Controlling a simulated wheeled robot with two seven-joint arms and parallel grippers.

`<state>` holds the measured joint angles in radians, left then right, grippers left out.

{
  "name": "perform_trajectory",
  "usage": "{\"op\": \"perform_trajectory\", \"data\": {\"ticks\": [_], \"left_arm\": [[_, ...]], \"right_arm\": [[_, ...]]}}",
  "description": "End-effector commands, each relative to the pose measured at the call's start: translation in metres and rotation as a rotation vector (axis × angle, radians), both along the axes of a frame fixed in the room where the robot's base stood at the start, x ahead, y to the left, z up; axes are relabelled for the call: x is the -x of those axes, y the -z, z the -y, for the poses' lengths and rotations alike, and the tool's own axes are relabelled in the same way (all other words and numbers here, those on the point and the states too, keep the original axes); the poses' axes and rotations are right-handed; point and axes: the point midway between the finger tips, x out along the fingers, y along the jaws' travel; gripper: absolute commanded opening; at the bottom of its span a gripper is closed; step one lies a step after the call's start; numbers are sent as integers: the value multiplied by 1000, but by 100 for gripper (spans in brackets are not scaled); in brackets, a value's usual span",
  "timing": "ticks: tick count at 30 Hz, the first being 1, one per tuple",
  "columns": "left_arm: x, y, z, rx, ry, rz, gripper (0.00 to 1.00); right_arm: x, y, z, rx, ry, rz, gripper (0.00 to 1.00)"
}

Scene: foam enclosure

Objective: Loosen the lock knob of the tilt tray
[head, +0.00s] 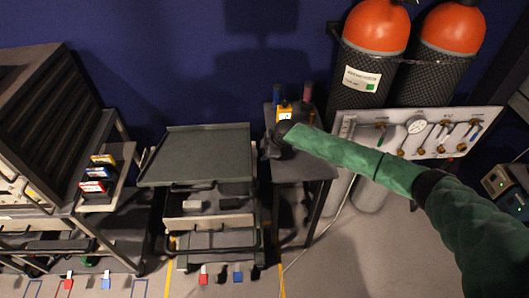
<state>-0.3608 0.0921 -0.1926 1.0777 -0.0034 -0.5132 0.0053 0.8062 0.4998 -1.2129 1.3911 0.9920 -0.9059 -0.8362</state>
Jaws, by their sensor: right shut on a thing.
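The tilt tray (197,155) is a dark grey-green flat tray with a low rim, left of the picture's middle, on a cart. My right arm comes in from the right in a green sleeve. My right gripper (268,147) is small and dark, just off the tray's right edge. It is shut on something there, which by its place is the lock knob. The knob itself is hidden by the gripper. My left gripper is not in view.
A small dark stand (305,168) with bottles and a yellow device (284,115) is beside my right gripper. Two orange-topped cylinders (376,25) and a valve panel (418,132) are at right. A slatted rack (45,115) stands at left. Floor at lower right is clear.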

Motion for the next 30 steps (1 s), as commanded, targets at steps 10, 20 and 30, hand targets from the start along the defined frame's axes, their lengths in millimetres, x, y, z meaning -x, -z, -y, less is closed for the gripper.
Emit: {"op": "perform_trajectory", "data": {"ticks": [10, 20, 30], "left_arm": [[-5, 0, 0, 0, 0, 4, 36], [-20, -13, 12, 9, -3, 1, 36], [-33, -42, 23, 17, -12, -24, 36]], "right_arm": [[0, 0, 0, 0, 0, 0, 59], [6, -18, 9, -1, -1, 1, 59], [19, -57, 26, 0, 0, 1, 59]]}}
